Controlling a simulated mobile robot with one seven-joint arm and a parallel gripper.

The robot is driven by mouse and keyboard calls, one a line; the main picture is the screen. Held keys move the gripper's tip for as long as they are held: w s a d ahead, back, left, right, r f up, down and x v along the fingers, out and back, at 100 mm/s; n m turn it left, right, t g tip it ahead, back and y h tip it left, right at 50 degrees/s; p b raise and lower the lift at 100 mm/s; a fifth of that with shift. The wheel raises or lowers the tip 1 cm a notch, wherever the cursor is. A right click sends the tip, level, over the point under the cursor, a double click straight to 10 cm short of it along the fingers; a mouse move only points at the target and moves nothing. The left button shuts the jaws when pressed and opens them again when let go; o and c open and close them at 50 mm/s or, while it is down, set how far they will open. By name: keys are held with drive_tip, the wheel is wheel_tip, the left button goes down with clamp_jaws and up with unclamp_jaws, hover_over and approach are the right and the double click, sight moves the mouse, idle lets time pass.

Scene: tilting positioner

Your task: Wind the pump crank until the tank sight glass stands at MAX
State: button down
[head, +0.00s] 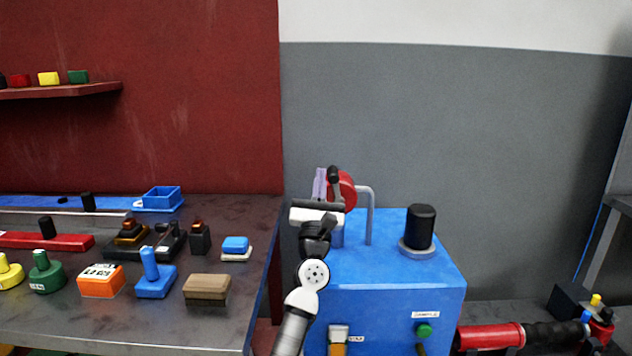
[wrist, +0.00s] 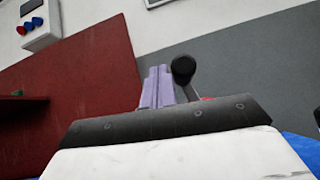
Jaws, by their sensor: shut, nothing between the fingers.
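The pump crank shows as a red wheel (head: 347,190) with a black handle knob (head: 333,174) above the blue cabinet (head: 395,285). The knob also shows in the wrist view (wrist: 183,68), just right of my fingers. My gripper (head: 320,172) points up beside the crank. Its lavender fingers, also in the wrist view (wrist: 158,71), are shut and empty. They look close to the knob; whether they touch it I cannot tell. A small white and orange strip (head: 338,342) on the cabinet front may be the sight glass. Its level and any MAX mark are unreadable.
A grey pipe (head: 369,215) and a black cylinder (head: 420,227) stand on the cabinet. A green button (head: 424,330) is on its front. A workbench (head: 130,325) with several coloured fixtures is at left. A red cylinder (head: 490,337) lies at lower right.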

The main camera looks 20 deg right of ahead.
drive_tip(key=shift+s+d+r, duration=0.1)
drive_tip(key=shift+d+r, duration=0.05)
drive_tip(key=shift+d, duration=0.1)
idle(0.6)
